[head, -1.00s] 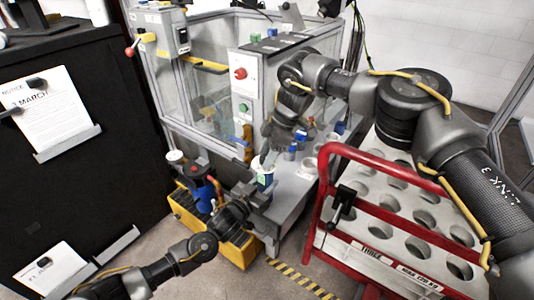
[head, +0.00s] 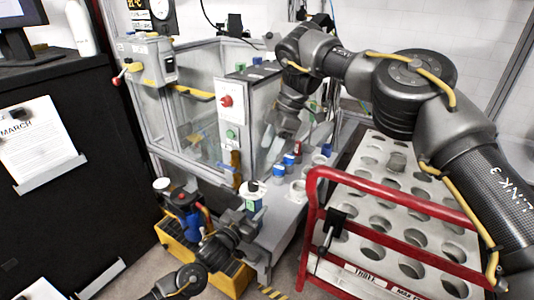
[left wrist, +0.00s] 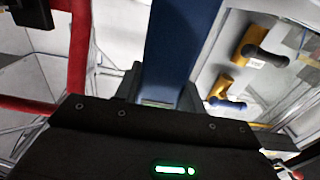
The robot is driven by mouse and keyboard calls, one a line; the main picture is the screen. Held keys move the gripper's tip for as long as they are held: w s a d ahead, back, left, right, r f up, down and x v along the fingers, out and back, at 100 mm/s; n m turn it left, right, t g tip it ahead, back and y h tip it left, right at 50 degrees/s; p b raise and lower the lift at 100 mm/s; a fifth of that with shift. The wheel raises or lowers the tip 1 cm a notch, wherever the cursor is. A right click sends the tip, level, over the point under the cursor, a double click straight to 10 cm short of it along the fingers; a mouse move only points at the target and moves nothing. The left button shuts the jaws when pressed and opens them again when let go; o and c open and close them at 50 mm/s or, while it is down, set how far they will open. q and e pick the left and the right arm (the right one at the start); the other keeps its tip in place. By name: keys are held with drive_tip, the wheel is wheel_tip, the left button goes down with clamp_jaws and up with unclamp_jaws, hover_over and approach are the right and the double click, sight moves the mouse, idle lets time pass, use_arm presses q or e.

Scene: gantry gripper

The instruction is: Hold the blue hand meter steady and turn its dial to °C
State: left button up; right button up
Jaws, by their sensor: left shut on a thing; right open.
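The blue hand meter (head: 254,203) stands upright over the grey bench's near end. It shows a white top with a small dark dial and a greenish screen. The pointer setting is too small to read. My left gripper (head: 249,216) is shut on the meter's body from below. In the left wrist view the meter's blue body (left wrist: 178,45) rises from between the fingers; its dial is out of sight there. My right gripper (head: 271,143) is open, above and slightly right of the meter, clear of its top.
A guarded machine with a red button (head: 226,101) stands behind. Several blue-capped items (head: 289,159) are on the grey bench (head: 285,215). A red-railed cart (head: 375,232) with round holes is at right. A yellow tool box (head: 232,278) is below left.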

idle(0.4)
use_arm(q)
drive_tip(key=o, duration=1.3)
drive_tip(key=v, duration=1.2)
